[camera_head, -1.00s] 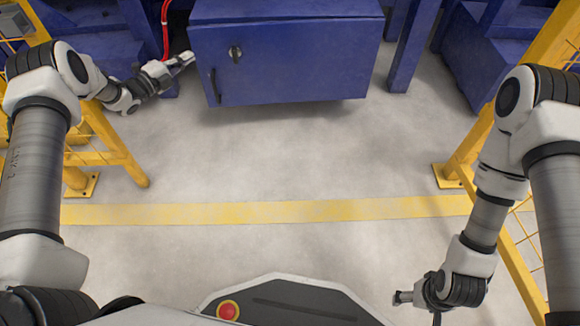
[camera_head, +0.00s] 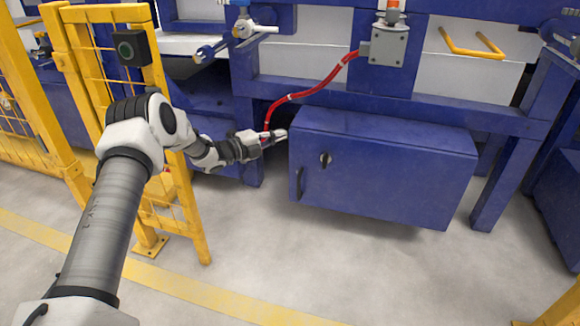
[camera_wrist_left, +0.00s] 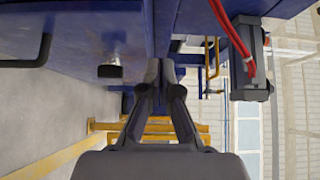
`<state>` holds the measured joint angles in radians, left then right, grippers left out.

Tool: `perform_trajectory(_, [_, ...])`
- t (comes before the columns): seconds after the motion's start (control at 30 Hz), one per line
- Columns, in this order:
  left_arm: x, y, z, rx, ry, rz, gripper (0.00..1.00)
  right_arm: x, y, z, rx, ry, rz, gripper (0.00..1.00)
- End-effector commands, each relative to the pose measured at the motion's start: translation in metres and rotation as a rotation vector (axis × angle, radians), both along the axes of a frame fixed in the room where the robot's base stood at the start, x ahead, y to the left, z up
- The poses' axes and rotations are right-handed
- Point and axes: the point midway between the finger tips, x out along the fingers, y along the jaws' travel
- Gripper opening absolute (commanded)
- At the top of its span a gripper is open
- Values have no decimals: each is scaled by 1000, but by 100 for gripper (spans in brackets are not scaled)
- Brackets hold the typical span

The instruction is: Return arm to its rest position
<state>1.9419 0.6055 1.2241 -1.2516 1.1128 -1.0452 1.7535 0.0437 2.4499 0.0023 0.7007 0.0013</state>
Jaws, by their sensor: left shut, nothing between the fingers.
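My left arm (camera_head: 105,220) comes in from the left in the head view and reaches forward. My left gripper (camera_head: 280,134) is beside the upper left corner of a blue cabinet (camera_head: 390,170), in front of a red hose. In the left wrist view the fingers of my left gripper (camera_wrist_left: 160,68) are together with nothing between them. The cabinet is closed, with a dark handle (camera_head: 299,182) and a lock (camera_head: 325,158) on its front. My right arm and gripper are out of view.
A yellow safety fence (camera_head: 180,200) stands close to my left arm. A red hose (camera_head: 310,90) runs from a grey box (camera_head: 388,45) down behind my gripper. Blue machine posts (camera_head: 520,150) stand at the right. The grey floor before the cabinet is clear, with a yellow line (camera_head: 240,305).

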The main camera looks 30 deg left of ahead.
Motion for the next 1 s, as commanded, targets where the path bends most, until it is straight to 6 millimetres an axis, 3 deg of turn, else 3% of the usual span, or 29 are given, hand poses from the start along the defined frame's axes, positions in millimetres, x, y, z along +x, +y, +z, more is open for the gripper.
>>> perform_trajectory(0.13, [0, 0, 19, -1, 0, 0, 0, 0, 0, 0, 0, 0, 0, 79])
perform_trajectory(0.37, [0, 0, 21, 0, 7, -1, 0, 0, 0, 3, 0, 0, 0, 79])
perform_trajectory(0.47, [2, -24, 18, 16, 37, -39, 0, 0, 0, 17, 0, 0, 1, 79])
perform_trajectory(0.57, [-7, -78, -10, -1, 132, -107, 0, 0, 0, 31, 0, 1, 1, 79])
perform_trajectory(0.67, [-40, -145, -60, -95, 327, -118, 0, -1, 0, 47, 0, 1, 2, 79])
perform_trajectory(0.77, [-94, -195, -116, -243, 604, -37, 0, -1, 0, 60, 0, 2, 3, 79])
perform_trajectory(0.8, [-121, -210, -137, -302, 723, 17, 0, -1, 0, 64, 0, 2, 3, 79])
perform_trajectory(0.87, [-166, -227, -165, -385, 903, 118, 0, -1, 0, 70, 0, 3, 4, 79])
perform_trajectory(0.9, [-198, -234, -180, -436, 1017, 200, 0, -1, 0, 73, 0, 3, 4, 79])
perform_trajectory(1.0, [-279, -239, -208, -543, 1267, 436, 0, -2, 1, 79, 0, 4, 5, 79])
